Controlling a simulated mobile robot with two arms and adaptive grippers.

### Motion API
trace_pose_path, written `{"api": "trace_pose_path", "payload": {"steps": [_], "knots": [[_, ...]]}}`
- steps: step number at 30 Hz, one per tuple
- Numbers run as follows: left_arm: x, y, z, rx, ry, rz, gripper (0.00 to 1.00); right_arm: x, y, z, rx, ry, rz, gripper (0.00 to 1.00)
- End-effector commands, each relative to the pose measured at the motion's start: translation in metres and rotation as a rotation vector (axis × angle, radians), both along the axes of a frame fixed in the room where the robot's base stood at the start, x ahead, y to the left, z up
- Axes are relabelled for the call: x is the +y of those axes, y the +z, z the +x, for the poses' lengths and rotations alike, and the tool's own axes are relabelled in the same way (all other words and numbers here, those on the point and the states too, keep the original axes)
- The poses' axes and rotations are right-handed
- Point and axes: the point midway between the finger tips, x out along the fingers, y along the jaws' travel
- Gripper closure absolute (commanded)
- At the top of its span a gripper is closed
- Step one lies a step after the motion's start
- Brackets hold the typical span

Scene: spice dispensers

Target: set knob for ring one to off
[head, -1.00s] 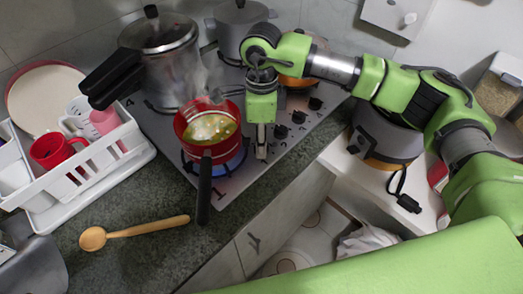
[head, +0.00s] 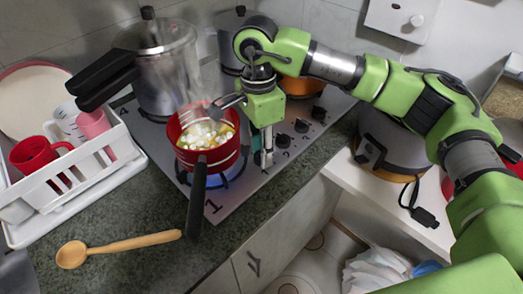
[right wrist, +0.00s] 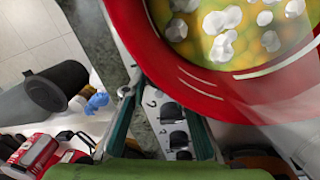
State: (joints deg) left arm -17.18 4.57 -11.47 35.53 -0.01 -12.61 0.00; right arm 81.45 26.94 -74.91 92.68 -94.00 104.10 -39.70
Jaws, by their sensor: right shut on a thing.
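The stove (head: 243,188) has a "1" printed at its front corner, beside the burner under a red pot (head: 183,158). A blue flame shows under the pot. My right gripper (head: 265,158) points down at the front end of the knob row, just right of the pot, shut on the knob there. The fingers hide that knob in the head view. Three other dark knobs, such as the nearest one (head: 282,140), show behind it; knobs also show between the fingers in the right wrist view (right wrist: 178,140). My left gripper is not in view.
The red pot also looms close in the right wrist view (right wrist: 180,75); its black handle (head: 196,200) points forward. A pressure cooker (head: 170,75) stands behind. A wooden spoon (head: 120,246) lies on the counter and a white dish rack (head: 112,165) stands left.

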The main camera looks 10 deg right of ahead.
Motion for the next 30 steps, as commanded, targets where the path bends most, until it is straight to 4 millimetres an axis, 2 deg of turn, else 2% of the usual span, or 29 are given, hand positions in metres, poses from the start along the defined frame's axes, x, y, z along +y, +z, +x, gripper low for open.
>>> {"api": "trace_pose_path", "payload": {"steps": [8,9,11,23,26,30], "knots": [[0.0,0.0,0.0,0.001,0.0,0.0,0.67,0.0,0.002,0.002,-0.005,-0.002,0.001,0.95],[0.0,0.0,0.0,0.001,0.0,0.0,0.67,0.0,0.002,0.002,-0.005,-0.003,0.001,0.68],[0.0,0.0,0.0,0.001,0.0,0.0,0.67,0.0,0.002,0.001,-0.005,-0.003,0.001,0.57],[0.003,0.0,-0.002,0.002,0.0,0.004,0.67,0.0,0.005,0.001,-0.003,-0.002,0.001,0.57],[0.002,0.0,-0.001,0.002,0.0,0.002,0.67,0.001,0.018,0.002,-0.005,-0.002,0.001,0.57],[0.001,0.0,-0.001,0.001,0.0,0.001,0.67,0.001,0.046,0.004,-0.006,-0.001,0.001,0.57]]}}
